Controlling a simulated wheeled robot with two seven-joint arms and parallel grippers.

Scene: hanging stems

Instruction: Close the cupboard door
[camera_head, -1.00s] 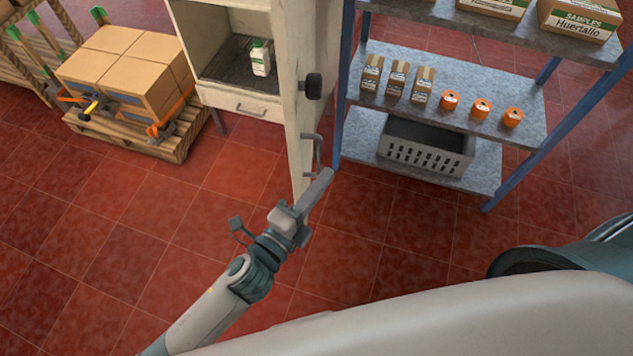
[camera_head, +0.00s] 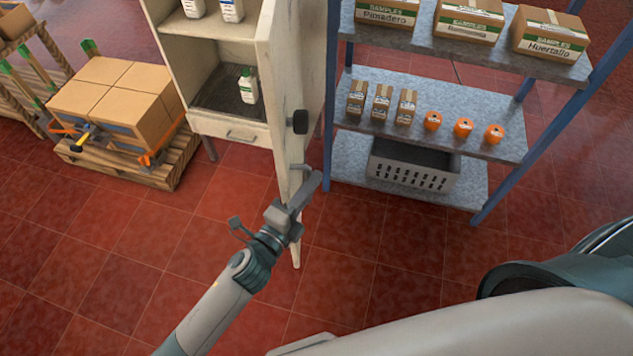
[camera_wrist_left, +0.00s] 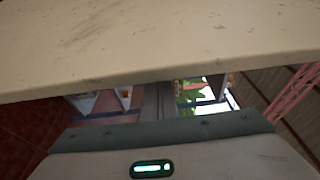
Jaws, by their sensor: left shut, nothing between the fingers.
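The cream cupboard (camera_head: 228,128) stands at the upper middle in the head view. In the left wrist view a cream panel (camera_wrist_left: 150,45), apparently the door, fills the top, close to the gripper. My right gripper is out of view.
A blue-framed shelf (camera_head: 480,140) with cartons, orange rolls and a grey crate (camera_head: 412,170) stands right of the door. A pallet (camera_head: 130,165) with boxes is left of the cupboard. White bottles stand inside the cupboard. The red tiled floor in front is clear.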

